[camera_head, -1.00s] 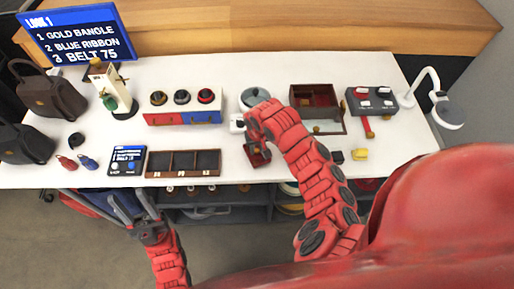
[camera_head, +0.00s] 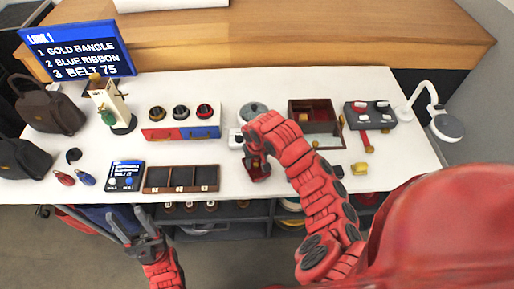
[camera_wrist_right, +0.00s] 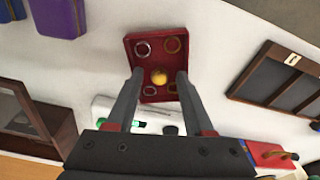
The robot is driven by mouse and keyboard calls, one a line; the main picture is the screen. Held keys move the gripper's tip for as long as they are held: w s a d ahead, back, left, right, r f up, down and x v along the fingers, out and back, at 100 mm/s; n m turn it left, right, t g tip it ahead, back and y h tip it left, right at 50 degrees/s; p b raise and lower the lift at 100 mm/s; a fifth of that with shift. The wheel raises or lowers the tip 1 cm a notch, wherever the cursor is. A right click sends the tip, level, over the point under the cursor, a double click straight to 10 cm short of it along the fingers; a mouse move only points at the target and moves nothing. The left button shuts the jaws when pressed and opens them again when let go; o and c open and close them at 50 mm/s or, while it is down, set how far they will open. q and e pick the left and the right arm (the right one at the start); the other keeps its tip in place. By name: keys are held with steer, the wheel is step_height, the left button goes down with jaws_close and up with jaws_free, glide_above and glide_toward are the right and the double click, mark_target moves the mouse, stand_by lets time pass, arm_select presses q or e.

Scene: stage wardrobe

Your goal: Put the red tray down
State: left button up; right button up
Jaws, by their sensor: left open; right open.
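The red tray (camera_wrist_right: 133,50) shows in the right wrist view with ring-like pieces in its corners and a yellow knob (camera_wrist_right: 159,77) in its middle. In the head view the tray (camera_head: 260,173) is small and partly hidden by my right gripper, over the front part of the white table. It looks level and seems to rest on the tabletop. My right gripper (camera_wrist_right: 158,73) is open, with one finger on each side of the knob and a gap to it. My left gripper (camera_head: 138,222) is open and empty in front of the table edge.
A dark three-compartment tray (camera_head: 181,191) lies left of the red tray. A brown open box (camera_head: 318,142) stands to its right, and a red-and-blue drawer unit (camera_head: 181,133) behind left.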

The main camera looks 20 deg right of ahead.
mark_target(257, 165)
step_height(257, 165, up, 4)
steer(key=shift+s+d+f+b, duration=0.1)
steer(key=shift+b, duration=0.25)
step_height(257, 165, up, 11)
steer(key=s+p, duration=0.1)
steer(key=p, duration=0.3)
steer(key=shift+s+r+p, duration=0.2)
steer(key=shift+s+p, duration=0.1)
steer(key=shift+s, duration=0.05)
steer(key=shift+f, duration=0.1)
